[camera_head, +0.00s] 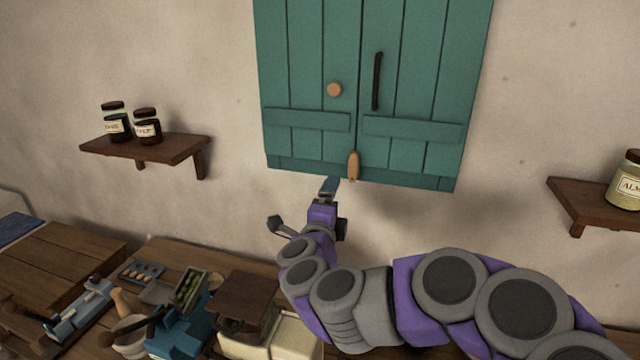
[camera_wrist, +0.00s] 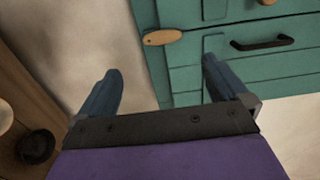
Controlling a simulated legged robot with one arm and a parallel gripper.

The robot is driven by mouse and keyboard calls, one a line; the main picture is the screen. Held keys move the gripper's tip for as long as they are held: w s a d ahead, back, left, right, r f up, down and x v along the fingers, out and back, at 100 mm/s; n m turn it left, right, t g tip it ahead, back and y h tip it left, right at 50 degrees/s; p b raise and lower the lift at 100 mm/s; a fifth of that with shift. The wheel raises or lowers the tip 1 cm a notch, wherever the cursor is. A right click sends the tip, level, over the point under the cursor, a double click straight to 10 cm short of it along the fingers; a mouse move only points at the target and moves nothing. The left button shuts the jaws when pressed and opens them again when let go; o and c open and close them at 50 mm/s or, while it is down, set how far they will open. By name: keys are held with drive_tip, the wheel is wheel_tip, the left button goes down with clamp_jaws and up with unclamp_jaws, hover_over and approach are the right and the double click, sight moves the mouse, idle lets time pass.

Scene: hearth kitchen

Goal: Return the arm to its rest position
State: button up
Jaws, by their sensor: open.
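My purple and grey arm reaches from the lower right of the head view toward the wall. My gripper (camera_head: 329,186) is just below the lower edge of the green shuttered cabinet (camera_head: 305,85). In the wrist view my gripper (camera_wrist: 160,88) has its two blue fingers spread wide with nothing between them. A wooden latch (camera_head: 353,166) hangs at the cabinet's bottom edge, up and right of my fingertips; it also shows in the wrist view (camera_wrist: 162,37). The cabinet doors look shut.
A right shelf (camera_head: 590,206) holds a labelled jar (camera_head: 628,182). Below, the wooden counter (camera_head: 60,260) carries a scale (camera_head: 180,330), a green-filled box (camera_head: 190,288), a bowl (camera_head: 132,336) and a brown-topped grinder (camera_head: 243,298).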

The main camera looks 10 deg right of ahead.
drive_tip(key=s+a+r+n+t+y, duration=0.1)
drive_tip(key=a+r+n+y, duration=0.2)
drive_tip(key=a+n+y, duration=0.25)
drive_tip(key=s+a+f+n+g+y, duration=0.1)
drive_tip(key=s+a+n+g+y, duration=0.1)
drive_tip(key=s+n, duration=0.1)
drive_tip(key=s+a+f+n+g+y, duration=0.2)
drive_tip(key=s+a+n+y, duration=0.1)
drive_tip(key=s+n, duration=0.1)
drive_tip(key=s+a+f+n+g+y, duration=0.1)
drive_tip(key=s+a+n+g+y, duration=0.1)
drive_tip(key=s+a+n+y, duration=0.1)
drive_tip(key=shift+s+a+f+n, duration=0.15)
drive_tip(key=shift+s+f+n, duration=0.15)
drive_tip(key=shift+s+n, duration=0.5)
drive_tip(key=s+d+f+n+g+h, duration=0.1)
drive_tip(key=s+d+f+g, duration=0.3)
drive_tip(key=s, duration=0.6)
drive_tip(key=s+d+f+n+g+h, duration=0.2)
drive_tip(key=s+d+f+g+h, duration=0.2)
drive_tip(key=s+d, duration=0.4)
drive_tip(key=s+d+f+n+g+h, duration=0.2)
drive_tip(key=s+d+f+g, duration=0.3)
drive_tip(key=s, duration=0.8)
drive_tip(key=shift+s+d+f+g, duration=0.2)
drive_tip(key=shift+d+f+g, duration=0.25)
drive_tip(key=shift+d, duration=0.3)
